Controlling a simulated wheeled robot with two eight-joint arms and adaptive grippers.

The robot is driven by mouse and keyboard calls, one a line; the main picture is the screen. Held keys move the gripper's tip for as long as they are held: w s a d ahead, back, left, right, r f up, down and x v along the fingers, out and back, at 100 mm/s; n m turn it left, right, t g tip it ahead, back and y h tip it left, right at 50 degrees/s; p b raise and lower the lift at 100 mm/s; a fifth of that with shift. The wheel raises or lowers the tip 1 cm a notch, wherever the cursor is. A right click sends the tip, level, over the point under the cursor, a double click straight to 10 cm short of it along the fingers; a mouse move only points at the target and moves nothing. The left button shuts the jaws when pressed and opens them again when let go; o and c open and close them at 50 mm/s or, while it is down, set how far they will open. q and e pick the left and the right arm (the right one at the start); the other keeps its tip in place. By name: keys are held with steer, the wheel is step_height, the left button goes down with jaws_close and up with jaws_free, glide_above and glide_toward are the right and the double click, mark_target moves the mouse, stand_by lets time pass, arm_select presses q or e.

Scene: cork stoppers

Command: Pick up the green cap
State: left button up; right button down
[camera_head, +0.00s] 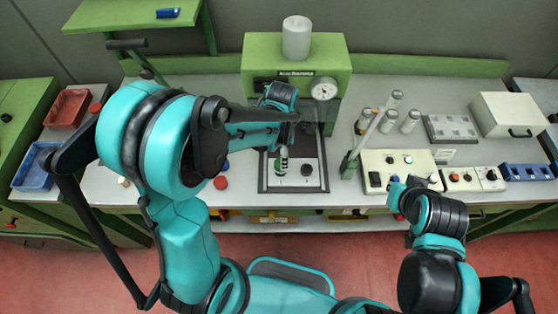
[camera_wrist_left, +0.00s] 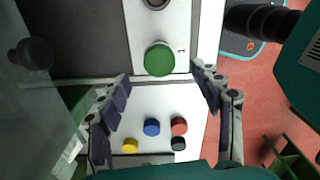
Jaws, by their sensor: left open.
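The green cap (camera_wrist_left: 159,59) is a round disc lying on a pale plate in the left wrist view. In the head view the green cap (camera_head: 280,167) is on the plate at the foot of the green machine, partly hidden by my left arm. My left gripper (camera_wrist_left: 160,76) is open above the plate. Its two fingers are spread to either side, with the cap between and slightly beyond their tips. Nothing is held in it. My right gripper (camera_head: 397,189) is at the right front of the bench, and its fingers are too small to read.
Yellow (camera_wrist_left: 130,146), blue (camera_wrist_left: 152,127), red (camera_wrist_left: 179,125) and black (camera_wrist_left: 178,143) caps lie beside the plate. The green machine (camera_head: 262,60) with a gauge stands behind. Control boxes (camera_head: 400,160) and grey-white cylinders (camera_head: 410,122) stand to the right.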

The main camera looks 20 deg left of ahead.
arm_select(q)
step_height(320, 180, down, 6)
steer(key=shift+a+r+b, duration=0.15)
steer(key=shift+b, duration=0.55)
steer(key=shift+c, duration=0.3)
steer(key=c, duration=0.9)
